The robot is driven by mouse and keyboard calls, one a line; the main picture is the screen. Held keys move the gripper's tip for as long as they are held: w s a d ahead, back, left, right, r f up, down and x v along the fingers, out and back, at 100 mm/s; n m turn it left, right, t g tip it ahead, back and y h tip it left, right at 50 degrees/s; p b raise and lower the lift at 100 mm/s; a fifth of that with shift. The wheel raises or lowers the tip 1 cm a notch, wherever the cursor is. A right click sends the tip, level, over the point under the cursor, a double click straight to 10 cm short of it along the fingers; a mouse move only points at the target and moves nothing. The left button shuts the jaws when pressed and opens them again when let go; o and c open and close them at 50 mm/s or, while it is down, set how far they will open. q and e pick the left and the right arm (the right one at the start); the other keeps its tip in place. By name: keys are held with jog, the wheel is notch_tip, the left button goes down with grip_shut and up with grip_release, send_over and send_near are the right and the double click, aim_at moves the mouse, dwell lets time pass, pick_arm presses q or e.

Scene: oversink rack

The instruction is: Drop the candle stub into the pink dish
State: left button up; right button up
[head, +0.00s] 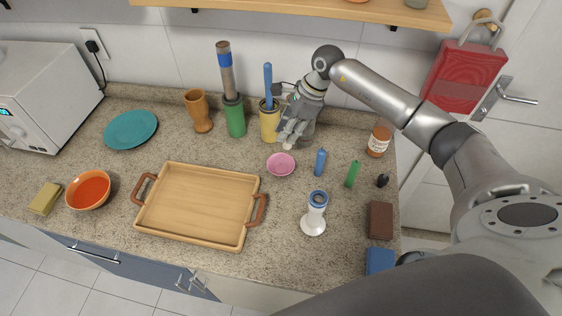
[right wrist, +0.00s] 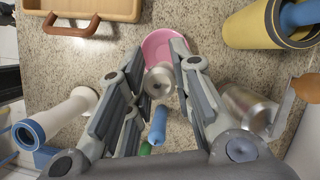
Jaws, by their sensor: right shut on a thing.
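My right gripper (head: 288,143) hangs just behind the pink dish, fingers pointing down. It is shut on the candle stub, a short pale cylinder (right wrist: 160,82) between the fingers in the right wrist view. In the head view only a small whitish end of the stub (head: 287,146) shows at the fingertips. The small round pink dish (head: 281,164) stands on the counter and looks empty where it shows. In the right wrist view the stub covers part of the near rim of the dish (right wrist: 164,46). My left gripper is not in view.
A yellow holder with a blue stick (head: 269,122) and a metal cup (right wrist: 247,108) stand close to the gripper. Blue (head: 320,162) and green (head: 352,174) cylinders and a white-and-blue item (head: 315,212) stand to the right. A wooden tray (head: 160,218) lies left.

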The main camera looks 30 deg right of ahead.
aim_at(287, 145)
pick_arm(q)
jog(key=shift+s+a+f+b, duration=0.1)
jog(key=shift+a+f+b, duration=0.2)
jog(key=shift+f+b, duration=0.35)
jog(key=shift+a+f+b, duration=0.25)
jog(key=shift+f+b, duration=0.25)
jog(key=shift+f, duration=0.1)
pick_arm(e)
jog(key=shift+f, duration=3)
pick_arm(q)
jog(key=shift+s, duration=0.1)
pick_arm(e)
jog(key=o, duration=1)
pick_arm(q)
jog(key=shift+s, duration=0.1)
pick_arm(e)
jog(key=shift+r, duration=0.1)
jog(key=v, duration=1.2)
jog(key=shift+a, duration=0.15)
jog(key=shift+s, duration=0.1)
